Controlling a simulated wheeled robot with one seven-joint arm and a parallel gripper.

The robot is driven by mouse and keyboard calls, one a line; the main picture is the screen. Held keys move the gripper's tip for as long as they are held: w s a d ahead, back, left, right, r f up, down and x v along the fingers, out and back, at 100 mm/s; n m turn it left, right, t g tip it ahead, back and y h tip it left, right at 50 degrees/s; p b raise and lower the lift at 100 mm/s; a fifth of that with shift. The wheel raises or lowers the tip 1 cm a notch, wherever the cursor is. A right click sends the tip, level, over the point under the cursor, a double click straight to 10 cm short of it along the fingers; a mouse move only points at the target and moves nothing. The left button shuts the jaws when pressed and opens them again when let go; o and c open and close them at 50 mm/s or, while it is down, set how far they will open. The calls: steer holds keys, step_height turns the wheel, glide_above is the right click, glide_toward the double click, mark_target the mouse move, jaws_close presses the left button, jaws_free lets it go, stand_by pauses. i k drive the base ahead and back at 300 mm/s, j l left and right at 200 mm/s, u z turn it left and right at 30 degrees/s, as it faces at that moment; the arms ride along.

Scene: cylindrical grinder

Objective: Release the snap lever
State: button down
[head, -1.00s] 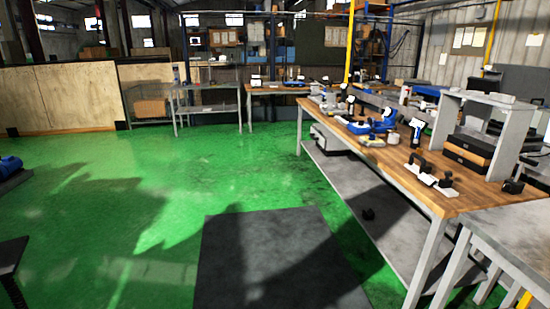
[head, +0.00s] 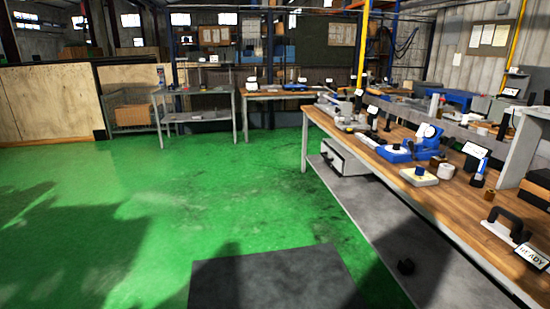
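I cannot pick out a snap lever for certain. On the long wooden bench (head: 447,207) at the right stands a blue device (head: 396,154) with a round white dial (head: 428,131). A lever on it is too small to tell. Beside it is a pale block with a blue top (head: 419,175). My gripper is not in view.
A black handle on a white base (head: 507,223) and a READY sign (head: 532,255) stand at the bench's near end. A grey lower shelf (head: 395,232) runs under the bench. A dark mat (head: 275,280) lies on open green floor. Other tables stand at the back.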

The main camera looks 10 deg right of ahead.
mark_target(411, 146)
steer(key=i+z, duration=0.15)
steer(key=i, duration=0.7)
steer(key=i+j+z, duration=0.15)
steer(key=i, duration=0.7)
steer(key=i+l+z, duration=0.1)
steer(key=i+z, duration=0.65)
steer(key=i+j+z, duration=0.15)
steer(key=i+z, duration=0.2)
steer(key=z, duration=0.25)
